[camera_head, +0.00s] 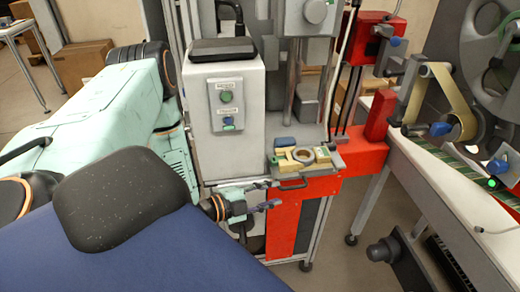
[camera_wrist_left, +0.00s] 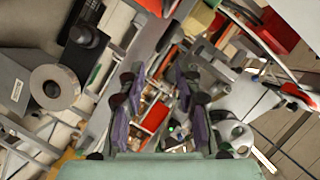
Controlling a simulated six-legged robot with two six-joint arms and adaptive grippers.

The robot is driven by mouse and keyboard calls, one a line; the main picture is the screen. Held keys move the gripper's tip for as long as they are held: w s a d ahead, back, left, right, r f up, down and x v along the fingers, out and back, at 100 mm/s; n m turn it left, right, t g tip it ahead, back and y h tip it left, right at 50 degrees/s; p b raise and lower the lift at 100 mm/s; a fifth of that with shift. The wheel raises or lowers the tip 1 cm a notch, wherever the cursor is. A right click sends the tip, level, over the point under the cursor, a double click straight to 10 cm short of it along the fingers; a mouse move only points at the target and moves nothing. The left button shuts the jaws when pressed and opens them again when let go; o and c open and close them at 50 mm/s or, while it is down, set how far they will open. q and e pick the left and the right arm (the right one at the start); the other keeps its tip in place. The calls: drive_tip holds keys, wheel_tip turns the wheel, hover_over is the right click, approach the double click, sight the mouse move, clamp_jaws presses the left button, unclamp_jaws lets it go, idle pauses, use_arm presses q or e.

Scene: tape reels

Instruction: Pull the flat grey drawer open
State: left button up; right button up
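The flat grey drawer (camera_head: 322,173) sits at the top of the red stand, under the yellow fixture, and looks shut. Its dark handle (camera_head: 293,186) sticks out at the front left. My left gripper (camera_head: 275,194) is just left of and slightly below the handle, fingers pointing right. Its fingers are apart with nothing between them, and it looks clear of the handle. In the left wrist view its two purple-padded fingers (camera_wrist_left: 158,112) are spread apart; I cannot make out the drawer there for certain. My right gripper is not in view.
A yellow fixture with a ring (camera_head: 303,156) stands above the drawer. The red stand (camera_head: 290,222) is below it. A white control box (camera_head: 225,115) with green and blue buttons is at the left. A conveyor (camera_head: 460,180) and large reel stand at the right.

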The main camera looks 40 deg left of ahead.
use_arm(q)
drive_tip(key=shift+v, duration=1.55)
drive_tip(key=s+d+f+n+g+y, duration=0.1)
drive_tip(key=s+d+f+n+g, duration=0.15)
drive_tip(key=f+n, duration=0.35)
drive_tip(key=s+d+f+n+g+y, duration=0.1)
drive_tip(key=s+d+f+n+g, duration=0.1)
drive_tip(key=s+f+n+g, duration=0.35)
drive_tip(key=s+d+n+g+y+b, duration=0.1)
drive_tip(key=s+d+n+g, duration=0.1)
drive_tip(key=s, duration=0.4)
drive_tip(key=s+d+n+g+y+b, duration=0.1)
drive_tip(key=s+d+n+g, duration=0.1)
drive_tip(key=s+d+g, duration=0.2)
drive_tip(key=s+d, duration=0.1)
drive_tip(key=s, duration=0.2)
drive_tip(key=shift+s+f+g+y, duration=0.25)
drive_tip(key=shift+g+y, duration=0.05)
drive_tip(key=shift+y, duration=0.1)
